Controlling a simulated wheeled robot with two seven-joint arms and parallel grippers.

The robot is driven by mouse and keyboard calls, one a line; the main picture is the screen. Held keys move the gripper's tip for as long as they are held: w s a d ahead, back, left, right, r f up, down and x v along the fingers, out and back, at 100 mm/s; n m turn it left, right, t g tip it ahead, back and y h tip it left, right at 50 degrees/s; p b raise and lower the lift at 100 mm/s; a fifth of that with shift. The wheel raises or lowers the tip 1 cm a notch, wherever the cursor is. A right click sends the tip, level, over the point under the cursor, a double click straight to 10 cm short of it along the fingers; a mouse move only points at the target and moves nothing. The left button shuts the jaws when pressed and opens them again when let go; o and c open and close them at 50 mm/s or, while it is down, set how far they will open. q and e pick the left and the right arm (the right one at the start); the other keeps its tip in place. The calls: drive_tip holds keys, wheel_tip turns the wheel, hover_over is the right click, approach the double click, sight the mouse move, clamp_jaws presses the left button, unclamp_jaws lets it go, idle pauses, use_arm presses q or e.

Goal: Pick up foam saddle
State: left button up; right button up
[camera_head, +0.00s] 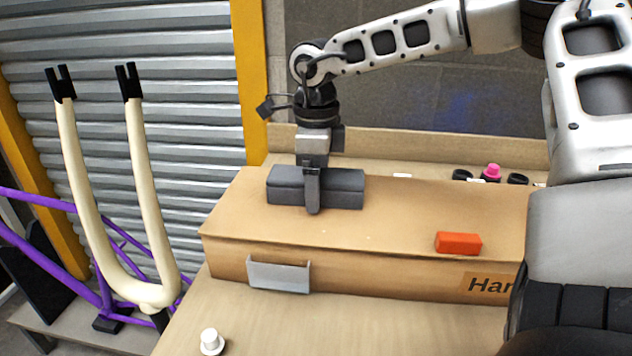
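The foam saddle appears to be the dark grey block (342,188) on top of the large cardboard box (400,208), towards its left end. My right gripper (313,192) points straight down over the middle of the block. One finger stands in front of the block's near face, its tip close to the box top. The other finger is hidden, so I cannot tell whether the fingers press on the block or stand apart from it. The block appears to rest on the box. My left gripper is not in view.
An orange block (458,243) lies on the box to the right. A grey bracket (279,274) is at the box's front. A white knob (211,341) stands on the table. A cream fork (150,240) on a purple frame (40,250) stands left. A pink item (491,171) lies behind the box.

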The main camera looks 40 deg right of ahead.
drive_tip(key=c, duration=1)
drive_tip(key=shift+c, duration=0.2)
